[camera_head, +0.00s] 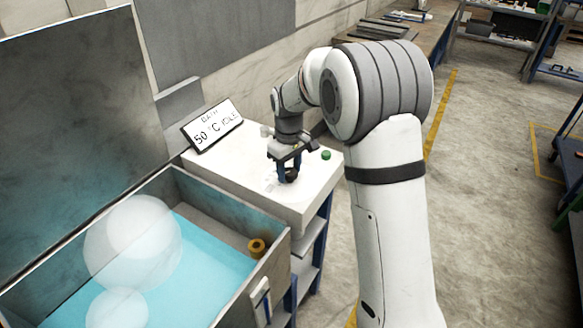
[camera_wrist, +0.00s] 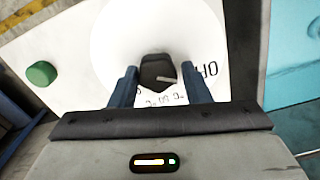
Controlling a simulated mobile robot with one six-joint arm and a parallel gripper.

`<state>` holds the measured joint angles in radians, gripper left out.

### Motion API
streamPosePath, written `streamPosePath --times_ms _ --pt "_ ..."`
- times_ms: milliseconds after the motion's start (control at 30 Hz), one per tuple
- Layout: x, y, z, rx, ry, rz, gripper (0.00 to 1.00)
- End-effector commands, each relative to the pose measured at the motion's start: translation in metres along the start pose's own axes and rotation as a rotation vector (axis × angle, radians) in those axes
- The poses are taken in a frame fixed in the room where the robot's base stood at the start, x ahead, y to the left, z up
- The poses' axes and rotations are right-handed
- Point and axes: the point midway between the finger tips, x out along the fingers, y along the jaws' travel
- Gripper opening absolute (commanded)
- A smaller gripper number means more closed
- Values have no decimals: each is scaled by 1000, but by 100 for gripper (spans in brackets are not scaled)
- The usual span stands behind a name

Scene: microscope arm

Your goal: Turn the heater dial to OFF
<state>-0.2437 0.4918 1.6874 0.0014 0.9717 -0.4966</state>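The heater dial is a small black knob (camera_wrist: 158,72) on a white panel (camera_wrist: 75,105). It shows in the head view as a dark knob (camera_head: 291,176) under my gripper (camera_head: 287,158). A short pale pointer mark on the knob points toward the right in the wrist view, roughly toward the lettering OFF (camera_wrist: 206,71). Numbers and °C are printed below the knob, partly hidden. In the wrist view my gripper (camera_wrist: 159,75) has its two blue fingers on either side of the knob. Narrow gaps seem to show between the fingers and the knob, so it looks open around it.
A green button (camera_head: 326,155) sits beside the dial; it also shows in the wrist view (camera_wrist: 41,73). A sign (camera_head: 213,125) reading 50 °C IDLE stands behind. An open bath of blue liquid (camera_head: 205,240) lies at left, with pale translucent spheres (camera_head: 132,243) and a brass-coloured fitting (camera_head: 256,248).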

Motion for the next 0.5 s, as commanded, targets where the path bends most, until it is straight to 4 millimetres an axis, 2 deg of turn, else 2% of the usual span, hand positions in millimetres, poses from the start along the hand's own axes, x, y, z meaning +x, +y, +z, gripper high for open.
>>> streamPosePath --times_ms 33,167,400,500 --pt "0 0 0 0 1 1 47" --pt "-1 1 -1 1 4 3 58" --pt "-3 2 -1 1 7 5 59" --pt "-10 2 -2 1 8 6 59"
